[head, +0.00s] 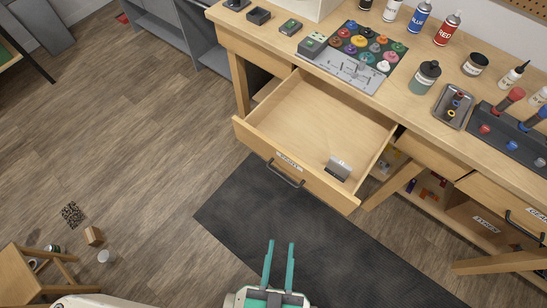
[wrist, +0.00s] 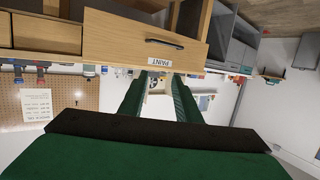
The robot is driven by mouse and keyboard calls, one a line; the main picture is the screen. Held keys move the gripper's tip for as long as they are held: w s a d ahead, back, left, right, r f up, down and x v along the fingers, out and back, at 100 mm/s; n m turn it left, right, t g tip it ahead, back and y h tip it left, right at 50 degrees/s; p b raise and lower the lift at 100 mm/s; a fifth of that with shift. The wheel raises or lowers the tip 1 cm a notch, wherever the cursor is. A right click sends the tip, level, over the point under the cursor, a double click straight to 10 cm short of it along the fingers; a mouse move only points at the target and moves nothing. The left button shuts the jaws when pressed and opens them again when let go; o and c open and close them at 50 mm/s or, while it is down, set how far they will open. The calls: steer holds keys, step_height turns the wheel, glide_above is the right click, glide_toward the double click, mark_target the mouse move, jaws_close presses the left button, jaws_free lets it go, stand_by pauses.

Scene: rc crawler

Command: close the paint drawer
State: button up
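The paint drawer (head: 318,122) is pulled well out of the wooden workbench in the head view. Its front carries a label and a dark bar handle (head: 285,174). A small grey and white box (head: 339,168) lies inside near the front right corner. My gripper (head: 280,244) has two green fingers, open and empty, in front of the drawer and apart from it. In the wrist view the picture is upside down; the drawer front (wrist: 130,40) with the PAINT label and its handle (wrist: 165,43) shows beyond the fingers (wrist: 158,80).
The bench top (head: 400,105) holds spray cans, paint pots, a jar (head: 423,77) and a small tray (head: 455,106). Another labelled drawer (head: 505,208) is at the right. A dark mat (head: 330,250) lies on the floor before the bench. A wooden stool (head: 35,268) stands lower left.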

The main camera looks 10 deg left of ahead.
steer(key=a+f+n, duration=0.1)
steer(key=f, duration=0.1)
steer(key=w+a+f+n+g+y, duration=0.1)
steer(key=f+n, duration=0.1)
steer(key=w+a+f+n, duration=0.1)
steer(key=f+n, duration=0.1)
steer(key=f, duration=0.1)
jaws_close()
steer(key=n+t+h, duration=0.1)
steer(key=n+h, duration=0.9)
steer(key=n, duration=1.5)
glide_toward(253, 142)
steer(key=x, duration=0.6)
steer(key=shift+w+d, duration=0.15)
